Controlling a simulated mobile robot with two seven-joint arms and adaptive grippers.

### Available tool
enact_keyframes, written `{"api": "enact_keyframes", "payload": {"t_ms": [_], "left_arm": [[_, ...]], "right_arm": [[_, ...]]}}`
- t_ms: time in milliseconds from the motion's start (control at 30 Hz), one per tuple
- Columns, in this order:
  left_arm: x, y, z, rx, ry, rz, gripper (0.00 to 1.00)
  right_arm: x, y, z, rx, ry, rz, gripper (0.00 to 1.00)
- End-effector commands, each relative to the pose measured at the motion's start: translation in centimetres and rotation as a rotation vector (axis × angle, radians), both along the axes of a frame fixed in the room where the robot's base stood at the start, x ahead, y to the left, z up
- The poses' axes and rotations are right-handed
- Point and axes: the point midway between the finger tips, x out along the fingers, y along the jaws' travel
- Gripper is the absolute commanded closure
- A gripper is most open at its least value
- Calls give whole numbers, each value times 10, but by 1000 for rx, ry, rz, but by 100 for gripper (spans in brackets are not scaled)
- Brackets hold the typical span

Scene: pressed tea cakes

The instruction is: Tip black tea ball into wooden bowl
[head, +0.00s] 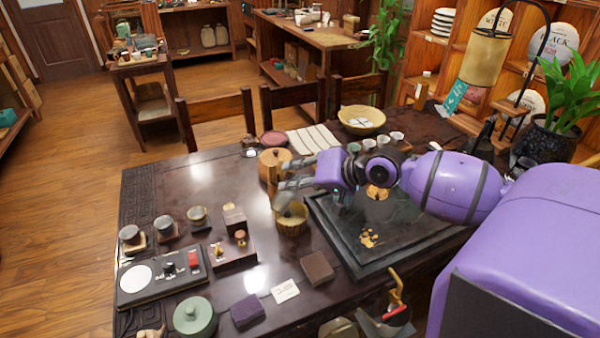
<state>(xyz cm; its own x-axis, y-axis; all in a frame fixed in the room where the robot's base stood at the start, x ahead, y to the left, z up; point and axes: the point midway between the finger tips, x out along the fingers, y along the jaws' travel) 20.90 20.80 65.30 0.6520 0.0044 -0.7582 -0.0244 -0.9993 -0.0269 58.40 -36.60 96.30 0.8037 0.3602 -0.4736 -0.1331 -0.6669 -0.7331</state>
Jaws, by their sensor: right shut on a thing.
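My right gripper (284,180) reaches in from the right over the middle of the dark table. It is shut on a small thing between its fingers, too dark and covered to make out. A round wooden vessel (294,226) stands just below the fingertips. A wider, pale wooden bowl (361,126) stands at the back of the table with whitish pieces in it. I cannot make out the black tea ball. My left gripper is not in view.
A lidded wooden canister (268,172) stands just behind the fingers. A dark tea tray (392,262) lies under my right forearm. The table's back left is mostly clear.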

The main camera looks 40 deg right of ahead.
Motion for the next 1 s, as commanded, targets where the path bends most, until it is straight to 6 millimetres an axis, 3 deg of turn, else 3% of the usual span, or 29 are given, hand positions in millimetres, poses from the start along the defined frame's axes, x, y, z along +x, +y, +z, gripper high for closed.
{"api": "enact_keyframes", "payload": {"t_ms": [300, 533, 767, 1000], "left_arm": [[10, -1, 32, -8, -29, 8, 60], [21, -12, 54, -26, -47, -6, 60], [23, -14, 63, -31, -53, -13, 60], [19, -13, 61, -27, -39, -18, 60]], "right_arm": [[-2, 13, 21, -214, -79, -3, 100], [-4, 23, 25, -426, -141, -4, 100], [-8, 33, 27, -662, -207, -6, 100], [-11, 38, 24, -832, -248, -2, 100]]}}
